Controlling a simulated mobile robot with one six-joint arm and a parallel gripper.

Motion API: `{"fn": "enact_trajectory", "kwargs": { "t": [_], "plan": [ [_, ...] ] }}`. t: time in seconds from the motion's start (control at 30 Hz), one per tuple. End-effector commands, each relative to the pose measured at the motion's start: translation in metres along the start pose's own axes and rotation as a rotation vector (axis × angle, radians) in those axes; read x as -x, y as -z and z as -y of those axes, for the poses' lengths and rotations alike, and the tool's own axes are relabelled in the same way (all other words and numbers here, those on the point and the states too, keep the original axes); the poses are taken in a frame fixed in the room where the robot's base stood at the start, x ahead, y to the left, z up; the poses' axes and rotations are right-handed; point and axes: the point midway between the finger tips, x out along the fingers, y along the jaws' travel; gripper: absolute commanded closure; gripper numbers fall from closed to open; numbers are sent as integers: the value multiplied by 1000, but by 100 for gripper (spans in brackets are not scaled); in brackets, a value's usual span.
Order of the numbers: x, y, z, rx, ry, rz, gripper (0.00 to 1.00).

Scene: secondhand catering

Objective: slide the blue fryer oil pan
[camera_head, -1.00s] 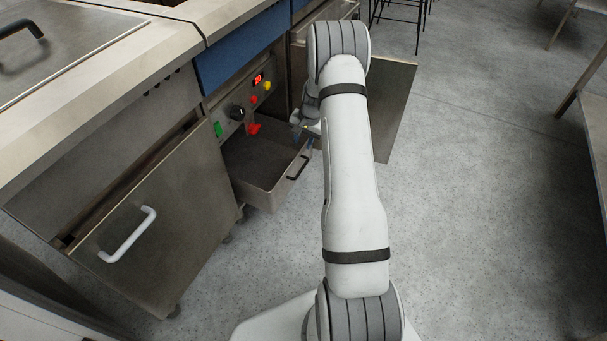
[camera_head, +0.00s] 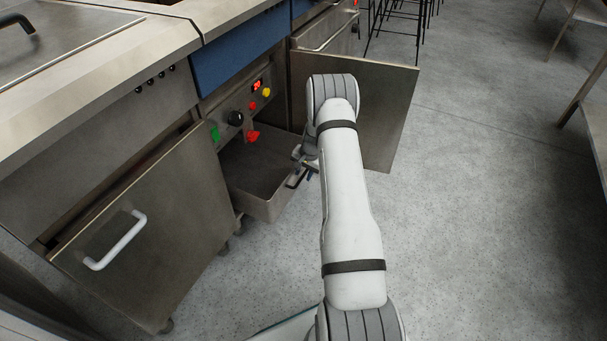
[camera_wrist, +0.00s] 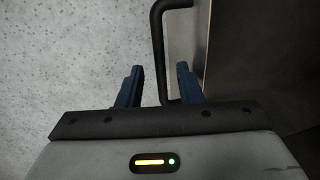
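The oil pan (camera_head: 262,182) is a grey metal, open-topped tray pulled part way out beneath the fryer with the blue front panel (camera_head: 240,52). Its inside looks empty. Its black bar handle (camera_head: 294,182) is on the front face and also shows in the wrist view (camera_wrist: 157,45). My gripper (camera_wrist: 160,80) has two blue fingers standing apart. The end of the handle bar lies between them, with gaps showing on both sides. In the head view my gripper is at the pan's front right, partly hidden by my arm.
A cabinet door with a white handle (camera_head: 122,240) stands open left of the pan. Another open door (camera_head: 385,115) stands behind my arm on the right. Red, yellow and green controls (camera_head: 252,136) sit above the pan. The floor (camera_head: 480,230) to the right is clear.

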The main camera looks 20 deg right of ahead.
Motion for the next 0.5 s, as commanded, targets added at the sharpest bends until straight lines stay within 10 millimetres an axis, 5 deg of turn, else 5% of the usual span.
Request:
{"fn": "enact_trajectory", "kwargs": {
  "t": [0.13, 0.5],
  "plan": [
    [1, 0, 0, 0, 0, 0, 67],
    [1, 0, 0, -1, 0, 0, 98]
  ]
}}
